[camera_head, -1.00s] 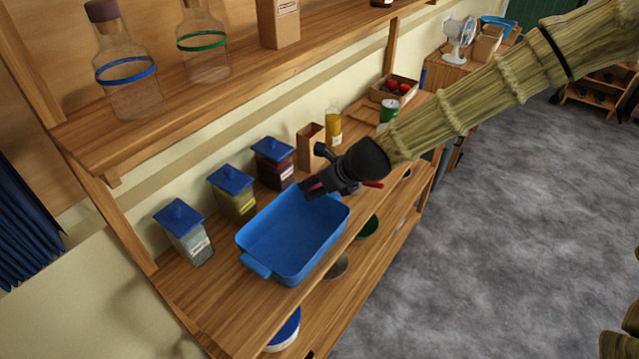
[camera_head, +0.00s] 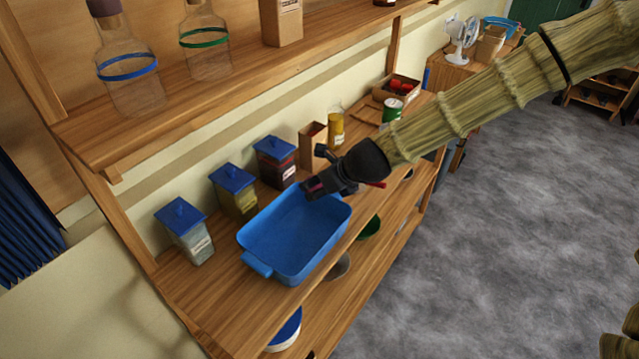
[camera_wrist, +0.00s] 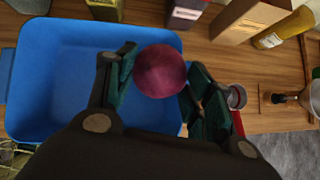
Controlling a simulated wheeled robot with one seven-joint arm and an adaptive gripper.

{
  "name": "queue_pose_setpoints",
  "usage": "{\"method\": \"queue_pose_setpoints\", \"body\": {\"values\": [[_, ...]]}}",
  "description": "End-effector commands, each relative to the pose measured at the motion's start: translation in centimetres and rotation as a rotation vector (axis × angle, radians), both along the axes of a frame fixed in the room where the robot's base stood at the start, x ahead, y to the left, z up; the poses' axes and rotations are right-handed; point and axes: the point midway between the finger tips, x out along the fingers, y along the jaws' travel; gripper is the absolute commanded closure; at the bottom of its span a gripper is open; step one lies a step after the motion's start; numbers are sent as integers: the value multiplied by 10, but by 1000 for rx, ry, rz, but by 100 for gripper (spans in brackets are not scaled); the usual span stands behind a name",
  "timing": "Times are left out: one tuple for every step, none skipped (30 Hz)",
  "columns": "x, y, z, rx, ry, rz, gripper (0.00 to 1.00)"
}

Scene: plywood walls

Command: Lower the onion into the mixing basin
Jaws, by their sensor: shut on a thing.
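The mixing basin is a blue rectangular tub (camera_head: 290,235) on the wooden shelf, and it looks empty. It also fills the left of the wrist view (camera_wrist: 52,85). My gripper (camera_head: 312,190) is over the basin's far right end in the head view. In the wrist view my gripper (camera_wrist: 158,85) has its green-padded fingers on either side of a round purple-red onion (camera_wrist: 160,71) and is shut on it. The onion lies over the basin's right edge in that view. Its height above the basin is hard to tell. In the head view the onion is mostly hidden by my gripper.
Lidded jars (camera_head: 184,231) line the wall behind the basin. A brown box (camera_head: 312,145), a yellow bottle (camera_head: 336,128) and a green can (camera_head: 391,112) stand beyond my gripper. An upper shelf (camera_head: 220,75) holds glass bottles. Grey floor lies open at right.

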Motion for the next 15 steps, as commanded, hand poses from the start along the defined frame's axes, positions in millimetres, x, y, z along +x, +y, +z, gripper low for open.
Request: {"method": "queue_pose_setpoints", "body": {"values": [[0,0,-3,0,0,0,74],[0,0,-5,0,0,0,74],[0,0,-6,0,0,0,74],[0,0,-7,1,-1,0,74],[0,0,-8,1,-1,0,74],[0,0,-10,1,-1,0,74],[0,0,-11,1,-1,0,74],[0,0,-12,1,-1,0,74],[0,0,-13,1,-1,0,74],[0,0,-14,1,-1,0,74],[0,0,-16,1,-1,0,74],[0,0,-17,1,-1,0,74],[0,0,-18,2,0,0,74],[0,0,-19,2,0,0,74],[0,0,-21,2,0,0,74]]}}
